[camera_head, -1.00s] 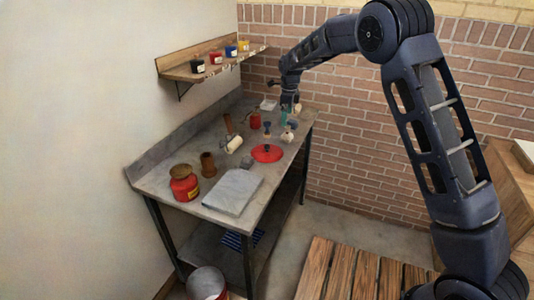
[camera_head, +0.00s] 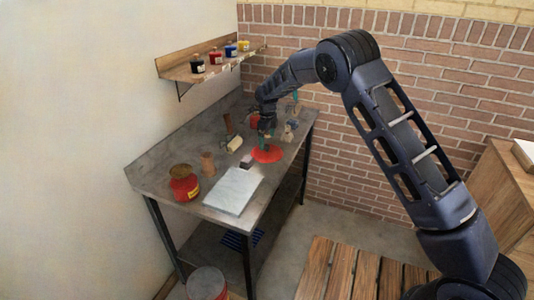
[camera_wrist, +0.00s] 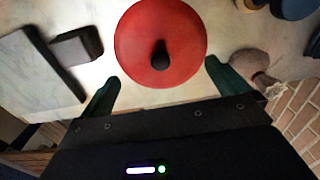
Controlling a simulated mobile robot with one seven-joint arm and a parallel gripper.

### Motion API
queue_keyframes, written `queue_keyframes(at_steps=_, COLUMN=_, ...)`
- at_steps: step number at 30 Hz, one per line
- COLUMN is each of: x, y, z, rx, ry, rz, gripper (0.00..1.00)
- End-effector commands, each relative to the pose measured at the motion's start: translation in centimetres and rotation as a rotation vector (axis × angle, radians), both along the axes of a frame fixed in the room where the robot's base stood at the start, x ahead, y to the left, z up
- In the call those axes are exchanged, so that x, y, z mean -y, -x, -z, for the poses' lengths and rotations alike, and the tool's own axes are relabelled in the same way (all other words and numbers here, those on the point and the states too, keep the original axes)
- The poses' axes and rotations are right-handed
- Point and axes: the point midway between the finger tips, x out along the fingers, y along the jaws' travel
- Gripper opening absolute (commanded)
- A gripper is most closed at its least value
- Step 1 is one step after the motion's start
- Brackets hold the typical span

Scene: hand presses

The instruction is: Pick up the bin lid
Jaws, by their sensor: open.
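The bin lid is a red disc (camera_head: 270,156) with a dark knob, lying on the grey workbench (camera_head: 160,168). In the wrist view the red lid (camera_wrist: 140,42) fills the upper middle, and its black knob (camera_wrist: 160,56) stands near the centre. In the wrist view my gripper (camera_wrist: 163,82) is open and empty. Its two green fingers are spread on either side, below the lid's near edge, with the knob roughly between and beyond them.
A pale slab (camera_head: 233,191) and a small dark block (camera_head: 246,161) lie near the lid. A red jar (camera_head: 184,184) and a brown cylinder (camera_head: 208,163) stand at the left. A wall shelf (camera_head: 180,68) holds several ink jars. A round bin (camera_head: 207,284) stands below the bench.

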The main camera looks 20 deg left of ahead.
Motion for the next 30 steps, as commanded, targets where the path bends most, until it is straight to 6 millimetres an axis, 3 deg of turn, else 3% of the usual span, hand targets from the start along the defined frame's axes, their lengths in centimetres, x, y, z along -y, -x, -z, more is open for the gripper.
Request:
queue_keyframes(at_steps=12, x=-0.1, y=-0.1, z=4.7, rx=-0.001, ry=0.0, rz=-0.001, gripper=1.0)
queue_keyframes(at_steps=20, x=-0.1, y=-0.1, z=4.9, rx=0.0, ry=-0.001, rz=-0.001, gripper=0.98)
queue_keyframes(at_steps=30, x=-0.1, y=-0.1, z=5.0, rx=-0.001, ry=0.001, rz=0.0, gripper=0.31)
